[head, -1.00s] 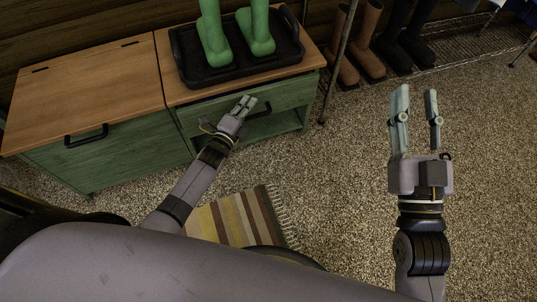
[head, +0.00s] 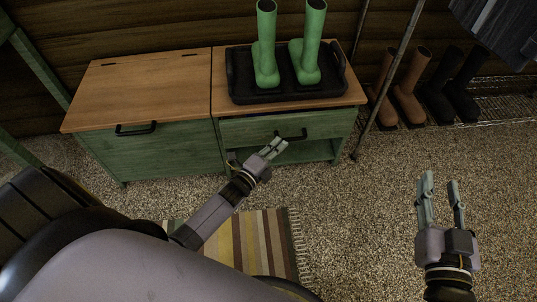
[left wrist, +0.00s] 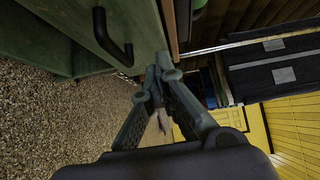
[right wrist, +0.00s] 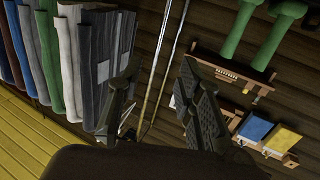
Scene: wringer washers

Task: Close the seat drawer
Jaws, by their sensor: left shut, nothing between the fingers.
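The wooden-topped green bench has a green drawer (head: 248,131) in its right half, under the seat top. Its black handle (head: 291,135) shows in the head view. The drawer front looks near flush with the bench; I cannot tell whether a small gap is left. My left gripper (head: 277,147) is shut and empty, its tips at the drawer front just below the handle; contact is unclear. In the left wrist view a black handle (left wrist: 112,38) on a green front is beside the shut fingers. My right gripper (head: 441,182) is open and empty over the floor, away from the bench.
A black tray (head: 240,97) with green boots (head: 266,50) stands on the seat top. The left half has a closed-looking green front (head: 150,152). A striped rug (head: 250,240) lies in front. Brown boots (head: 408,88) stand right of a metal pole. The right-hand floor is clear.

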